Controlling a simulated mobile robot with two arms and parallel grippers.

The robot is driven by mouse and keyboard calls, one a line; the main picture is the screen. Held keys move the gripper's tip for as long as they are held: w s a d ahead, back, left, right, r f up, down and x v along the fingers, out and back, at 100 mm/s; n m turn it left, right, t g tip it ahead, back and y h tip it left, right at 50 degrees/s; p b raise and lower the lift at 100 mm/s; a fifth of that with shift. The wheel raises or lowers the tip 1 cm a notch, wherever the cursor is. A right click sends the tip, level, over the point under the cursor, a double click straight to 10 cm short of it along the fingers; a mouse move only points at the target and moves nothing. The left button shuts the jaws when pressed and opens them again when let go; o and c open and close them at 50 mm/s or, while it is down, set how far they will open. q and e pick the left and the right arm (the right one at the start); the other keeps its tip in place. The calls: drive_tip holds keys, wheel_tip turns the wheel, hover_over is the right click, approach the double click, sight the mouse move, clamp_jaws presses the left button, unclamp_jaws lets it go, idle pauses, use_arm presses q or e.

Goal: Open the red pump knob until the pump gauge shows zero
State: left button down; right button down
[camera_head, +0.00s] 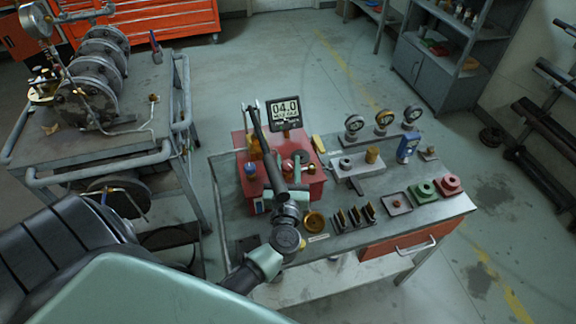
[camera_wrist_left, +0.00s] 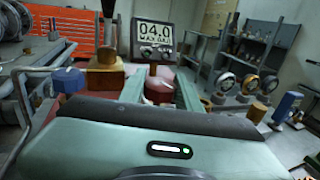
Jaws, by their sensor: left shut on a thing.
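The red pump (camera_head: 312,180) stands on the workbench. Its digital gauge (camera_head: 285,111) reads 04.0, also legible in the left wrist view (camera_wrist_left: 156,36). The red knob (camera_wrist_left: 158,93) sits below the gauge in the left wrist view, between the green fingers of my left gripper (camera_wrist_left: 158,84), which is shut on it. My right gripper is not in view.
Round gauges (camera_head: 384,120), a blue device (camera_head: 407,147) and small trays (camera_head: 397,203) are on the bench (camera_head: 440,207), right of the pump. A grey cart (camera_head: 150,85) with discs stands at left. Open floor lies behind the bench.

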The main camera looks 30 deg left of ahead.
use_arm(q)
drive_tip(key=shift+f+n+g+y+b, duration=0.1)
drive_tip(key=shift+n+g+y+b, duration=0.65)
drive_tip(key=shift+y, duration=0.25)
drive_tip(key=shift+n+g+y, duration=0.25)
drive_tip(key=shift+n+y, duration=0.05)
drive_tip(key=shift+n, duration=0.05)
drive_tip(key=shift+r, duration=0.2)
drive_tip(key=c, duration=1)
unclamp_jaws()
